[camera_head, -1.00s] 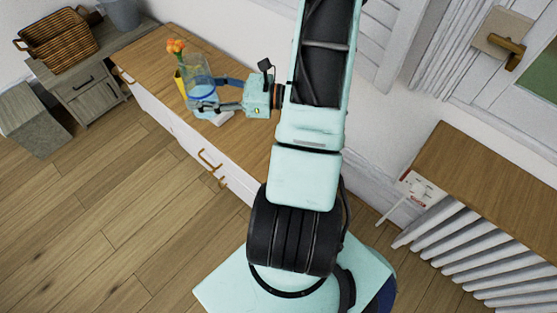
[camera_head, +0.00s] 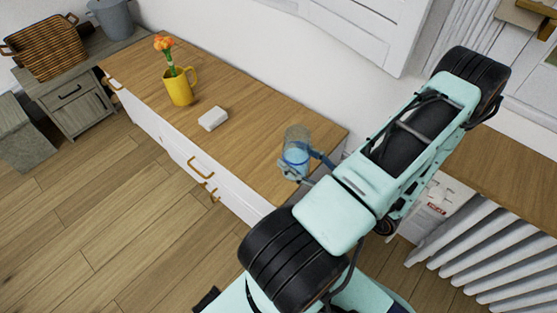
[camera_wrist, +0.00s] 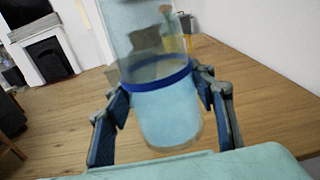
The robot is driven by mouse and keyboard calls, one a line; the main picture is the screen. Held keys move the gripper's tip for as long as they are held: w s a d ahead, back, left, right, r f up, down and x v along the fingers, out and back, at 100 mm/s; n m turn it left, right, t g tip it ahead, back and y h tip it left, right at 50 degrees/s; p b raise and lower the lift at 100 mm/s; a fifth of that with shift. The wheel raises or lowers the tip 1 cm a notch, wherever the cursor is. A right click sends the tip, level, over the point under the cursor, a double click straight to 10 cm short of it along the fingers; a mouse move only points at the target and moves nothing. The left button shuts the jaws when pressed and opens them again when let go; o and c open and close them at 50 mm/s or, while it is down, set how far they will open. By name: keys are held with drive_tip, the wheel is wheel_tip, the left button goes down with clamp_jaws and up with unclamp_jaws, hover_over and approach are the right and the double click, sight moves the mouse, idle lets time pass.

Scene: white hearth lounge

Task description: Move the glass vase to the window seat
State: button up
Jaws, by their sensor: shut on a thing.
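The glass vase (camera_head: 297,142) is clear with a blue band, and it also shows in the wrist view (camera_wrist: 165,112). My gripper (camera_head: 295,165) is shut around it, with a finger on each side at the band in the wrist view (camera_wrist: 160,88). The vase looks upright, over the right end of a long wooden-topped drawer unit (camera_head: 240,90). I cannot tell whether its base touches the top. I cannot tell which surface is the window seat.
A yellow mug with an orange flower (camera_head: 181,88) and a small white block (camera_head: 213,118) stand on the drawer unit, left of the vase. A wooden shelf (camera_head: 500,165) over a white radiator (camera_head: 480,250) is at right. A wicker basket (camera_head: 47,47) is far left.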

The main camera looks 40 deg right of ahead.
drive_tip(key=shift+w+d+f+b, duration=0.85)
drive_tip(key=shift+w+f+b, duration=0.1)
drive_tip(key=shift+w+f, duration=1.05)
drive_tip(key=shift+w+d+f+b, duration=0.85)
drive_tip(key=shift+w+f+b, duration=0.15)
drive_tip(key=shift+w+f, duration=1.05)
drive_tip(key=shift+w+d+f+b, duration=0.9)
drive_tip(key=shift+w+f, duration=0.95)
drive_tip(key=shift+f, duration=0.25)
drive_tip(key=shift+a, duration=0.1)
drive_tip(key=shift+f, duration=0.2)
drive_tip(key=o, duration=1.7)
